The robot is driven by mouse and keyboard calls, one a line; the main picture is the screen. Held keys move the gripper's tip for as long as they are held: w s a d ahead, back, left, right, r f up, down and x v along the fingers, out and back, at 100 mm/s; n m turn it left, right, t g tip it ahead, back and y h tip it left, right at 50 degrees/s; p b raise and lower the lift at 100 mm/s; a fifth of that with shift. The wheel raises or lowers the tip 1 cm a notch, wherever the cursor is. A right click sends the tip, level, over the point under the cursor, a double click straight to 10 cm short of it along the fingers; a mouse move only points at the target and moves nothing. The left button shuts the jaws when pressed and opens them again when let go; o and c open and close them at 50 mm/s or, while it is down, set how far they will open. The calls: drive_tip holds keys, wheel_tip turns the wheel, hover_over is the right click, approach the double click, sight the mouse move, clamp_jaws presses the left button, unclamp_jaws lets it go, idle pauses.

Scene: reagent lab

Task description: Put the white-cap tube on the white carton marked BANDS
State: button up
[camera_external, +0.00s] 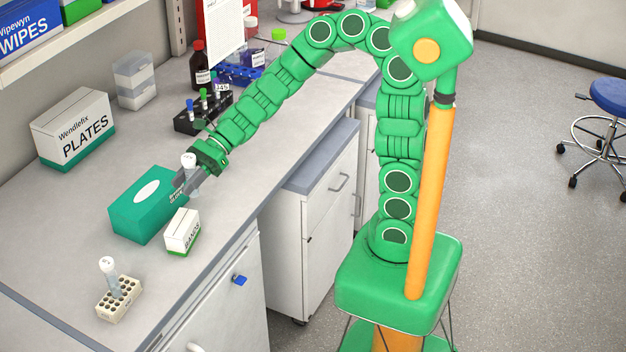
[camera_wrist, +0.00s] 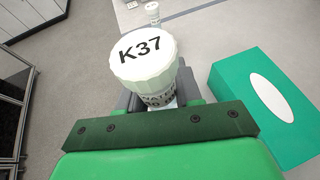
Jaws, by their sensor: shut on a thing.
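A white-cap tube (camera_external: 189,160) is held upright in my gripper (camera_external: 188,184). In the wrist view its white cap (camera_wrist: 143,58) reads K37 and the jaws (camera_wrist: 160,98) close around the tube below it. The small white carton marked BANDS (camera_external: 181,228), with a green lower edge, stands on the bench, nearer the camera than my gripper and apart from it. The carton is not visible in the wrist view. A second white-cap tube (camera_external: 107,268) stands in a beige rack (camera_external: 119,300) at the front left; it also shows at the top of the wrist view (camera_wrist: 152,10).
A teal tissue box (camera_external: 140,215) stands close to the left of my gripper and also fills the wrist view's right side (camera_wrist: 240,90). A PLATES carton (camera_external: 72,130) and a dark tube rack (camera_external: 185,122) stand farther back. Bare bench lies around the BANDS carton's front.

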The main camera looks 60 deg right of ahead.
drive_tip(key=shift+w+a+f, duration=0.4)
drive_tip(key=shift+w+f, duration=0.3)
drive_tip(key=shift+f, duration=0.3)
drive_tip(key=shift+w+a+f, duration=0.35)
drive_tip(key=shift+w+f, duration=0.35)
drive_tip(key=shift+f, duration=0.25)
drive_tip(key=shift+w+a+f, duration=0.4)
drive_tip(key=shift+w+f, duration=0.3)
drive_tip(key=shift+f, duration=1.8)
drive_tip(key=shift+f, duration=0.15)
drive_tip(key=o, duration=1)
drive_tip(key=shift+r, duration=0.2)
drive_tip(key=shift+s+d+r, duration=0.15)
drive_tip(key=shift+d+r, duration=0.1)
drive_tip(key=shift+d, duration=0.35)
drive_tip(key=v, duration=1)
drive_tip(key=shift+d+r, duration=0.15)
drive_tip(key=shift+d, duration=0.1)
drive_tip(key=shift+s, duration=0.1)
